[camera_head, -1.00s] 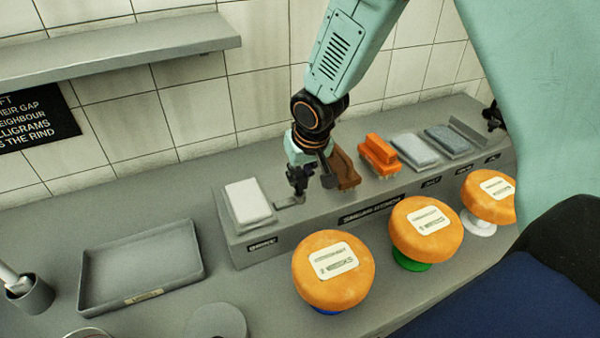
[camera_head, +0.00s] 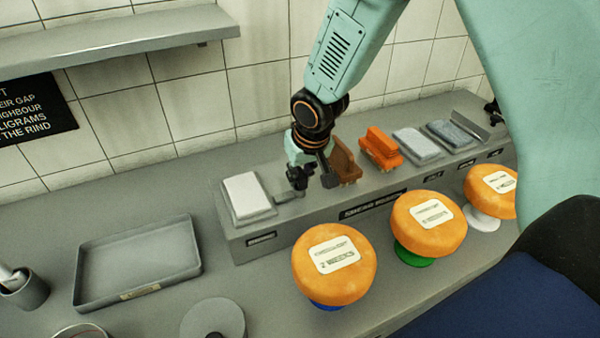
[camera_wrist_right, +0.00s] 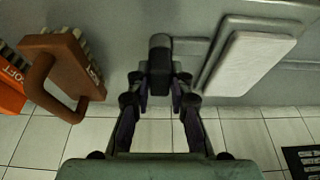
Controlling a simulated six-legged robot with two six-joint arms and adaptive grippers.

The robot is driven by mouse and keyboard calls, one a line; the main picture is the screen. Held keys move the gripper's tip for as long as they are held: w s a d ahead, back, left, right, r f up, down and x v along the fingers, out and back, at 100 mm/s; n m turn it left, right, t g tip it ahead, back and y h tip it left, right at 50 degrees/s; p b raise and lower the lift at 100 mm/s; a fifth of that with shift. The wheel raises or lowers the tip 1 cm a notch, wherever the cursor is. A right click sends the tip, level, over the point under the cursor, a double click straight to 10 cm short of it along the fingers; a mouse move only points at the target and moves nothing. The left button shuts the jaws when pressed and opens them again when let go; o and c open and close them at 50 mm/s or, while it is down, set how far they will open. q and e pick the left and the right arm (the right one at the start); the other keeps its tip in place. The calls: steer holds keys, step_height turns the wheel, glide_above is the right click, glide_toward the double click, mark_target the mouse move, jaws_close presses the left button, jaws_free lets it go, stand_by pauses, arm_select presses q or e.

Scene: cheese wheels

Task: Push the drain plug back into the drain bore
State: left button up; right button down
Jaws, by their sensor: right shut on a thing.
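My right gripper (camera_head: 298,183) points down at the raised grey ledge, between the white block and the brown brush. In the right wrist view its fingers (camera_wrist_right: 159,88) are shut on a small dark grey cylindrical piece, which looks like the drain plug (camera_wrist_right: 160,46). The plug's far end meets the grey surface; I cannot tell whether it is inside a bore. A small flat grey patch (camera_head: 287,197) shows beside the fingertips on the ledge. The bore itself is hidden or too small to tell. My left gripper is not in view.
The ledge carries a white block (camera_head: 247,196), a brown brush (camera_head: 344,160), an orange brush (camera_head: 380,146) and grey pads (camera_head: 417,146). Orange cheese wheels (camera_head: 334,264) stand on coloured supports in front. A grey tray (camera_head: 138,262) lies left. A shelf (camera_head: 110,40) hangs upper left.

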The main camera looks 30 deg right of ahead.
steer(key=c, duration=1.1)
jaws_free()
steer(key=shift+c, duration=0.2)
steer(key=v, duration=1.2)
steer(key=shift+f, duration=0.1)
